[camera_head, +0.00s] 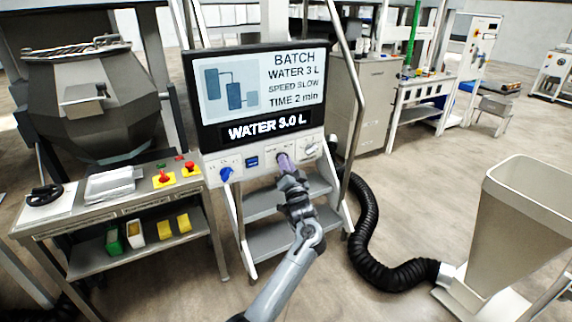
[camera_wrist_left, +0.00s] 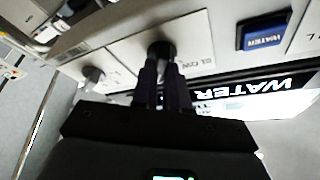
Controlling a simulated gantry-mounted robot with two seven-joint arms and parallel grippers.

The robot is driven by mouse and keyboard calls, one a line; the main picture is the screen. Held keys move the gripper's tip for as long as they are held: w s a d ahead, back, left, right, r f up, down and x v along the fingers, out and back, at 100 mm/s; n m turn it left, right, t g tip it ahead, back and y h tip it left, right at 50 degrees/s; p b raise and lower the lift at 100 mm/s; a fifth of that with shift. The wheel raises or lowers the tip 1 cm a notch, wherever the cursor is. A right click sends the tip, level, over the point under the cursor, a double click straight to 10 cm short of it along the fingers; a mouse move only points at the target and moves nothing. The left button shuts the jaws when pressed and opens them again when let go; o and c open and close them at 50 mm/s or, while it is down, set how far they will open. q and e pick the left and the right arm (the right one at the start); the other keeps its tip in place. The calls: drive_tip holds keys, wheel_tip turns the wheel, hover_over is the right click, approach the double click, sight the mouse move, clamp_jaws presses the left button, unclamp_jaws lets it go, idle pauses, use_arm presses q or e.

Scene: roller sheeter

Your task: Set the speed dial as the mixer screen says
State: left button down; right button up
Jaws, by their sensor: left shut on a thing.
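The mixer screen (camera_head: 262,85) reads BATCH, WATER 3 L, SPEED SLOW, TIME 2 min. A strip below it (camera_head: 267,128) reads WATER 3.0 L. My left gripper (camera_head: 284,165) is at the white control panel, on the middle dial. In the left wrist view, which is upside down, the two dark fingers are closed on this dark speed dial (camera_wrist_left: 161,48). A partly covered label beside it seems to read SLOW. The fingers hide most of the dial, so I cannot tell its setting. My right gripper is not in view.
Steps (camera_head: 275,240) stand below. A black hose (camera_head: 372,235) runs at right. A side table (camera_head: 110,205) stands left.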

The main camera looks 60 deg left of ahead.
use_arm(q)
drive_tip(key=shift+f, duration=0.1)
drive_tip(key=n+g+b, duration=0.3)
drive_tip(key=n+b, duration=0.1)
drive_tip(key=n, duration=0.2)
drive_tip(key=n+g+b, duration=0.3)
drive_tip(key=n+b, duration=0.2)
drive_tip(key=n, duration=0.2)
drive_tip(key=n+g+b, duration=0.4)
drive_tip(key=n, duration=0.3)
drive_tip(key=shift+w+y, duration=0.2)
drive_tip(key=shift+y, duration=0.1)
drive_tip(key=c, duration=1.1)
unclamp_jaws()
drive_tip(key=shift+c, duration=0.2)
